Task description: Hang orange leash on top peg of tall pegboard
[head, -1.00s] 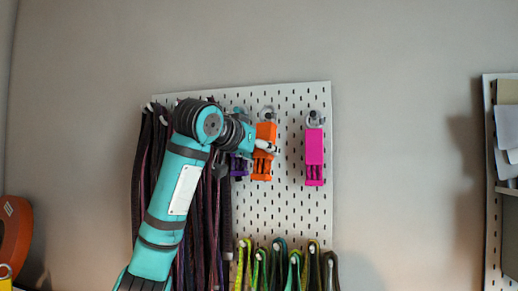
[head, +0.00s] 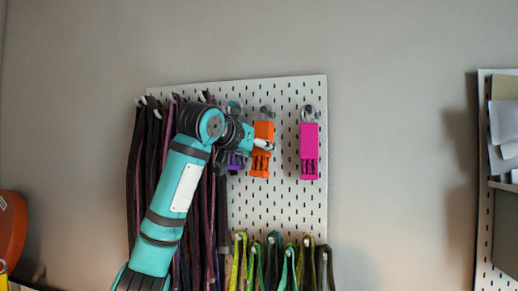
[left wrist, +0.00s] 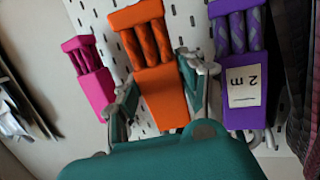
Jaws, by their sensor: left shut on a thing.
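The orange leash (head: 261,163) is a bundled block that sits against the tall pegboard (head: 282,205), close below a grey ring and peg near the board's top edge. My left gripper (head: 264,145) is at its middle. In the left wrist view my left gripper (left wrist: 160,92) has one finger on each side of the orange leash (left wrist: 155,85) and is shut on it. Whether the leash's ring sits on the peg is unclear from these frames. My right gripper is not in view.
A pink bundle (head: 309,150) hangs to the right and a purple one (head: 235,161) is close on the left, partly behind my arm. Dark cords (head: 145,185) hang at the left, green loops (head: 289,268) below. Another board (head: 484,180) stands far right.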

